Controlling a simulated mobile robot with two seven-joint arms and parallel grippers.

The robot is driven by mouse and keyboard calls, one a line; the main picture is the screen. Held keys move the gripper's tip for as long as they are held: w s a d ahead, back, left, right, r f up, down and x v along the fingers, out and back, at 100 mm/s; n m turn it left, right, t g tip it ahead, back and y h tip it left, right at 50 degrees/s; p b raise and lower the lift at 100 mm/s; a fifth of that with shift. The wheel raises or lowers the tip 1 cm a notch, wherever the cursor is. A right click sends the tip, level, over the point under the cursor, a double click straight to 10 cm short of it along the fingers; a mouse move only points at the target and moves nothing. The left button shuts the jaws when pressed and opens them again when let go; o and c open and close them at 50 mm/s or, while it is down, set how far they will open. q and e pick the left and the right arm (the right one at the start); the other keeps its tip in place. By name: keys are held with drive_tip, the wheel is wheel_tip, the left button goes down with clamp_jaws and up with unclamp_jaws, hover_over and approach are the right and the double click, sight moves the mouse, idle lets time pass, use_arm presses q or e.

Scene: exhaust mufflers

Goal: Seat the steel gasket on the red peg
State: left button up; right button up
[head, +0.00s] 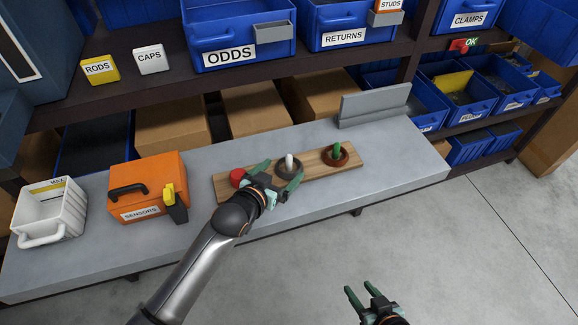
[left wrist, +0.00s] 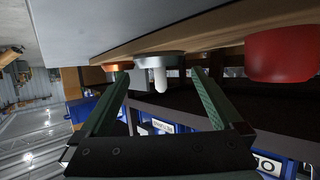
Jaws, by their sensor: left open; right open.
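A wooden board (head: 316,174) lies on the grey worktop. The squat, rounded red peg (head: 238,177) is at its left end and shows large in the left wrist view (left wrist: 282,55). The grey steel gasket (head: 284,171) sits around the white peg (head: 289,160) in the middle; it also shows in the left wrist view (left wrist: 146,59). A copper-brown ring (head: 331,158) is around the green peg (head: 338,150) at the right. My left gripper (head: 278,172) is open, its fingers either side of the white peg. My right gripper (head: 362,291) is open and empty, low over the floor.
An orange SENSORS case (head: 146,181) and a white basket (head: 44,213) stand left on the worktop (head: 400,172). A grey angled block (head: 372,105) stands behind the board. Blue bins and cardboard boxes (head: 254,108) fill the shelves behind. The worktop's right part is clear.

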sight(288, 166)
use_arm(q)
drive_tip(key=shift+x, duration=1.7)
drive_tip(key=shift+c, duration=0.2)
drive_tip(key=c, duration=1.1)
